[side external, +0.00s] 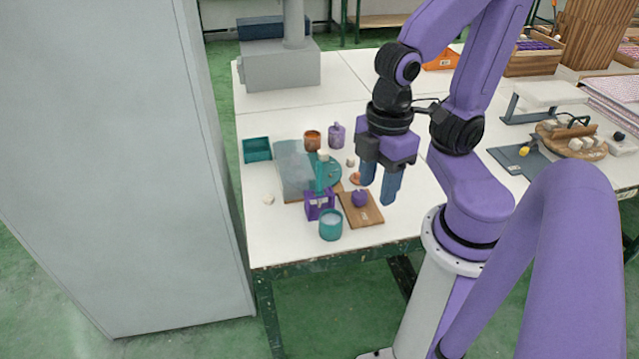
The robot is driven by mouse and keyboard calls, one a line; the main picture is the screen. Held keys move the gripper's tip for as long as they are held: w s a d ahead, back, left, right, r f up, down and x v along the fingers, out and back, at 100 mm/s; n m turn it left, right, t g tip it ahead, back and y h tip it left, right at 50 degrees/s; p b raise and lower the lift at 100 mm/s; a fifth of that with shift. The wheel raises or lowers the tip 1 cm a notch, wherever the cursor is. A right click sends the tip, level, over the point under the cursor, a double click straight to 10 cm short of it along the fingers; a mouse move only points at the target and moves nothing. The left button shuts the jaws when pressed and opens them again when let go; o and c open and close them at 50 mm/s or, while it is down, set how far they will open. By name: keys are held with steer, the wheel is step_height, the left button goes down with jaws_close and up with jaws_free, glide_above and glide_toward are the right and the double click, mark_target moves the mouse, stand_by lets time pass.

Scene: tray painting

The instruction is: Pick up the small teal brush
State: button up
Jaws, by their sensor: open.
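A small teal brush (321,174) with a pale tip stands about upright at a purple block-like holder (318,206) on the white table. Its lower end is hidden by the holder. My gripper (377,192) points down, to the right of the brush and apart from it. Its two blue fingers are spread and nothing shows between them. They appear above the table near a small wooden board (368,214); their exact height is hard to tell.
A teal cup (330,227) stands just in front of the holder. A round purple object (359,199) sits on the board. The table's front left is mostly clear.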

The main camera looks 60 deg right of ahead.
steer(key=m, duration=2.2)
glide_above(319, 191)
steer(key=d, duration=0.1)
steer(key=f, duration=1.1)
steer(key=shift+s+d+f, duration=0.1)
steer(key=shift+s+f, duration=0.1)
steer(key=shift+f, duration=0.2)
steer(key=shift+w+a+f, duration=0.1)
steer(key=shift+w+f, duration=0.1)
steer(key=shift+f, duration=1.35)
steer(key=shift+w+a+f, duration=0.1)
steer(key=shift+w+f, duration=0.1)
steer(key=shift+f, duration=1.3)
jaws_close()
